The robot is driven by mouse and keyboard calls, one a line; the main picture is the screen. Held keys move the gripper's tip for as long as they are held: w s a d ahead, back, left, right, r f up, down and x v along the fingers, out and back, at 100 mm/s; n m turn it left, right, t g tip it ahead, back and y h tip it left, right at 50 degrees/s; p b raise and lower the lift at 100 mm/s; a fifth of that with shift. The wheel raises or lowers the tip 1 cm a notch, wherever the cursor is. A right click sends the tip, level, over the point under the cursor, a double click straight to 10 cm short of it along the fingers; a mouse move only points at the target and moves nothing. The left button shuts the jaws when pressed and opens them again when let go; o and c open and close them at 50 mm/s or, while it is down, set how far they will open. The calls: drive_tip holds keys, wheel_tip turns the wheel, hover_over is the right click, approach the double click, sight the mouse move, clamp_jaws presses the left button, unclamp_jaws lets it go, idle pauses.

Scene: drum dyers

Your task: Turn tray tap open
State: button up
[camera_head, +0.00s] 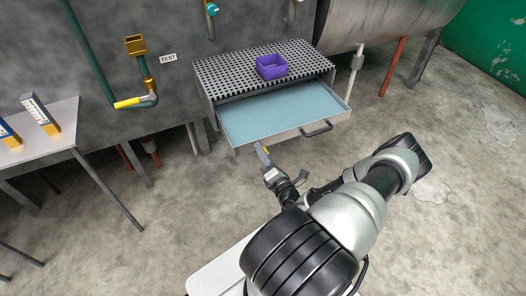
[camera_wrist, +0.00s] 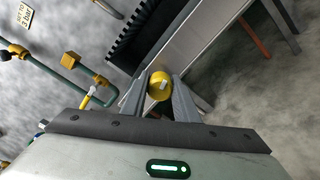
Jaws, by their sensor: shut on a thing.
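My gripper (camera_head: 263,150) is at the front left of the pulled-out tray (camera_head: 328,124), just below its front rim. In the wrist view my gripper (camera_wrist: 159,88) has its two grey fingers on either side of a round yellow knob (camera_wrist: 159,85) with a pale mark on its face, and is shut on it. The knob appears to be the tray tap; its stem is hidden behind it. In the head view only a small bit of yellow (camera_head: 266,149) shows between the fingers. The tray has a light blue inside and a dark front handle (camera_head: 317,130).
A perforated grate (camera_head: 225,74) with a purple box (camera_head: 271,66) stands above the tray. A green pipe with a yellow lever (camera_head: 127,103) and a brass funnel (camera_head: 135,45) is at the left. A side table (camera_head: 58,118) stands at far left. The floor at right is clear.

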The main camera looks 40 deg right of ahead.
drive_tip(key=shift+m, duration=1.5)
drive_tip(key=o, duration=1.1)
drive_tip(key=shift+c, duration=0.2)
drive_tip(key=p+v, duration=0.2)
drive_tip(key=v, duration=1.5)
drive_tip(key=shift+s+a, duration=0.15)
drive_tip(key=shift+a, duration=0.05)
